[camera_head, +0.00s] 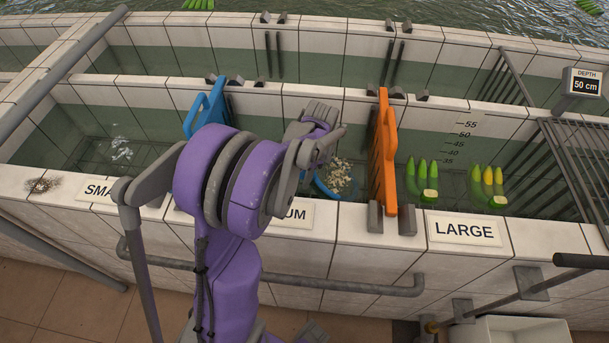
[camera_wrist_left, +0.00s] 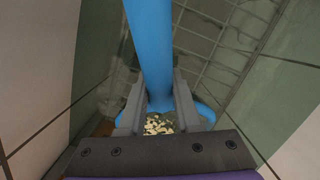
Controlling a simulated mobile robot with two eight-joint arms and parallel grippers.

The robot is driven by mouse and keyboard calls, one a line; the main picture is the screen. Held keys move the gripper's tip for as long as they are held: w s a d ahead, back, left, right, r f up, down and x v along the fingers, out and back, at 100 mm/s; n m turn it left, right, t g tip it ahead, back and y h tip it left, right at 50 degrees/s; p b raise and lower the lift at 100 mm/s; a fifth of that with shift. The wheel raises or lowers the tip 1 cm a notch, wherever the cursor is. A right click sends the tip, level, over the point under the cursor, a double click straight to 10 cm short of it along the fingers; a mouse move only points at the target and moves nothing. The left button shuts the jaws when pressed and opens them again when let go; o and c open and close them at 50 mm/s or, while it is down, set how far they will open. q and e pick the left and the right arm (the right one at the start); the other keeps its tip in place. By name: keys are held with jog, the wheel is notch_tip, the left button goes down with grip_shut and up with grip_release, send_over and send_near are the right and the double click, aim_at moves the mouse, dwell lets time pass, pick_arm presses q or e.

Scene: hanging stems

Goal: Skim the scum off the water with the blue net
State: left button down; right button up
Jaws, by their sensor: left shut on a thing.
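The blue net (camera_head: 322,188) is low in the middle compartment, behind the MEDIUM wall and partly hidden by my arm. Pale cream scum flakes (camera_head: 342,176) lie at its blue hoop; I cannot tell whether they are in the net or floating beside it. My left gripper (camera_head: 318,130) is above that compartment. In the left wrist view it is shut on the net's thick blue handle (camera_wrist_left: 150,45), with flakes (camera_wrist_left: 158,124) showing below between the fingers. The water (camera_head: 345,205) shows dark around the hoop. My right gripper is not in view.
An orange divider (camera_head: 386,150) stands right of the net, a blue divider (camera_head: 205,108) left. A brownish clump (camera_head: 42,185) sits on the left ledge. A white bin (camera_head: 510,331) stands at lower right.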

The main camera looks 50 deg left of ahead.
pick_arm(q)
jog(key=shift+w+r+p, duration=0.2)
jog(key=shift+r+p, duration=0.25)
jog(key=shift+r, duration=0.65)
notch_tip(320, 180, up, 3)
jog(key=shift+r+p, duration=0.2)
jog(key=shift+p, duration=0.65)
notch_tip(320, 180, up, 5)
jog(key=shift+r+p, duration=0.1)
jog(key=shift+p, duration=1.05)
notch_tip(320, 180, up, 16)
jog(key=p, duration=0.3)
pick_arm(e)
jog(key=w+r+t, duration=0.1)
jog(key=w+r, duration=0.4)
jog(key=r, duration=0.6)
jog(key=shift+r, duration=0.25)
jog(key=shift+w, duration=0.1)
